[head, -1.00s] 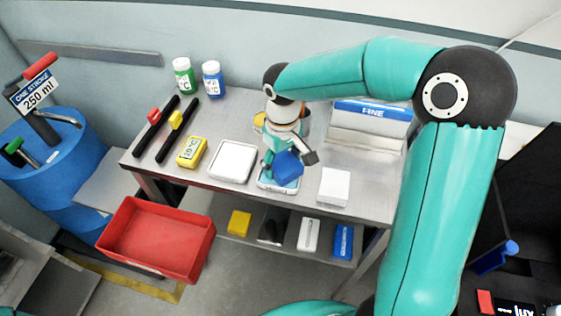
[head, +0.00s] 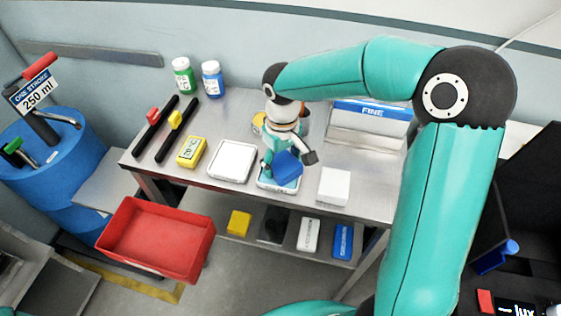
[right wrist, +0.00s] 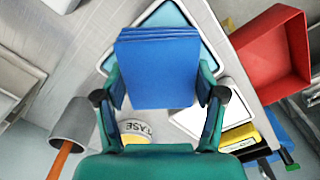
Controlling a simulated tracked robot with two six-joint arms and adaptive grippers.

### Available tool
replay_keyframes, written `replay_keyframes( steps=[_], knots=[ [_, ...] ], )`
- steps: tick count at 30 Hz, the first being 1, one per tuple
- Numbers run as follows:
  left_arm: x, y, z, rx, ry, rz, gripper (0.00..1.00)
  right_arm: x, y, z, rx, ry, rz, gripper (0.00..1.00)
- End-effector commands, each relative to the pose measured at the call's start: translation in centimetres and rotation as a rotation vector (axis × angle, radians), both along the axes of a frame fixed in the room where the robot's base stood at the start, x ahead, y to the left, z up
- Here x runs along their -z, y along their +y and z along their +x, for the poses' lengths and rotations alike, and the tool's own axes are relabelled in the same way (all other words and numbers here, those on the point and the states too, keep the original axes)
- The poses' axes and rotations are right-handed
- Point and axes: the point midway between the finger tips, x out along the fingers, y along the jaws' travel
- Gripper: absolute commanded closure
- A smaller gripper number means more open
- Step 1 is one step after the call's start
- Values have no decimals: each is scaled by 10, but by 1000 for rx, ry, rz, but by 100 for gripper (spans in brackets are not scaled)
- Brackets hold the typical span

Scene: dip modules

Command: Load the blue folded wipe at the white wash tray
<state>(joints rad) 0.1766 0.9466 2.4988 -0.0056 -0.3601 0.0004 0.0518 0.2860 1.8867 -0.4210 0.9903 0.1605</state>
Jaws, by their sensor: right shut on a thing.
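The blue folded wipe (head: 288,165) is in my right gripper (head: 282,156). In the right wrist view, the two fingers of the gripper (right wrist: 162,88) are shut on opposite sides of the layered wipe (right wrist: 158,70). The wipe is over a white-rimmed tray with a pale blue inside (head: 265,186), near the bench's front edge. This tray (right wrist: 190,15) is partly hidden behind the wipe in the right wrist view. I cannot tell whether the wipe touches it. A second, plain white tray (head: 232,161) lies to its left. My left gripper is not in view.
A white block (head: 334,187) stands close on the right. A yellow timer-like block (head: 191,152), two black-handled tools and two bottles (head: 212,80) are to the left. A FINE-labelled box (head: 370,125) is behind. A red bin (head: 158,240) sits below the front edge.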

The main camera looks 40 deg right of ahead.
Motion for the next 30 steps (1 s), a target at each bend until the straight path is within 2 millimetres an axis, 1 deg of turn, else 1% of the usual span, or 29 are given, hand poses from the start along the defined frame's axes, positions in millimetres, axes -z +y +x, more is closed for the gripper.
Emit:
replay_keyframes(
  steps=[4,8,30],
  knots=[
    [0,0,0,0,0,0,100,1,1,-1,-1,5,1,58],
    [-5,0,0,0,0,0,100,-4,1,-1,-1,4,1,58],
    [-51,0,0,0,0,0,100,-65,0,0,-1,0,0,58]
  ],
)
